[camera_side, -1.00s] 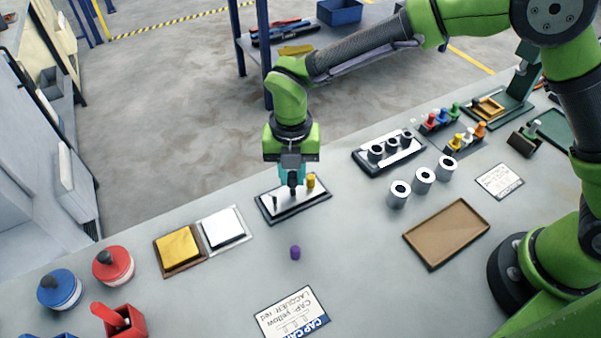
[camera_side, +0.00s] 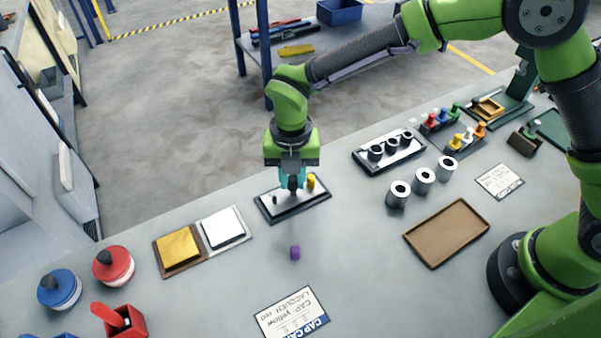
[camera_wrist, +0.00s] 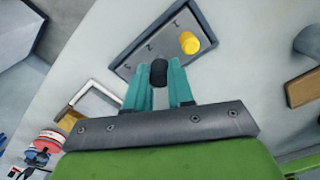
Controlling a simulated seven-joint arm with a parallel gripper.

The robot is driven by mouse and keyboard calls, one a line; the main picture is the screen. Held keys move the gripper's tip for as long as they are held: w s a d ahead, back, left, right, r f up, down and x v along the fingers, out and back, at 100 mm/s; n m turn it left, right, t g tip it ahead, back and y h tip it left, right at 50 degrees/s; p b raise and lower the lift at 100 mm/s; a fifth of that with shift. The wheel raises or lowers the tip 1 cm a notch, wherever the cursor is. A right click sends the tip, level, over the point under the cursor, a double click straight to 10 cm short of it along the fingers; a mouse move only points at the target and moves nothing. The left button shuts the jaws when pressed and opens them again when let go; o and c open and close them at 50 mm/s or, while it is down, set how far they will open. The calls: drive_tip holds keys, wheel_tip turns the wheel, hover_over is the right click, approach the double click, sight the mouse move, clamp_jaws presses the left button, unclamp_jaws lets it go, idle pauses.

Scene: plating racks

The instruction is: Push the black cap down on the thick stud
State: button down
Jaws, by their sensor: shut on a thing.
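The black cap (camera_wrist: 158,73) is between the teal fingers of my gripper (camera_wrist: 160,90). My gripper also shows in the side view (camera_side: 292,181), low over the middle of the stud plate (camera_side: 295,206). The plate (camera_wrist: 138,46) is pale with a dark border and has small marks along it. A thin dark stud (camera_side: 275,199) stands towards its left end. A yellow cap (camera_side: 311,181) stands towards its right end and also shows in the wrist view (camera_wrist: 189,42). The stud beneath the black cap is hidden, so I cannot tell whether they touch.
A purple cap (camera_side: 295,253) stands on the bench in front of the plate. Yellow (camera_side: 178,248) and white (camera_side: 223,228) pads lie to the left. Grey cylinders (camera_side: 424,180) and a brown tray (camera_side: 447,234) are to the right. A printed card (camera_side: 292,313) lies in front.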

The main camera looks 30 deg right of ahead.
sight(293, 178)
drive_tip(key=shift+f, duration=1)
drive_tip(key=c, duration=0.9)
unclamp_jaws()
wheel_tip(293, 178, up, 17)
drive_tip(key=shift+f, duration=0.1)
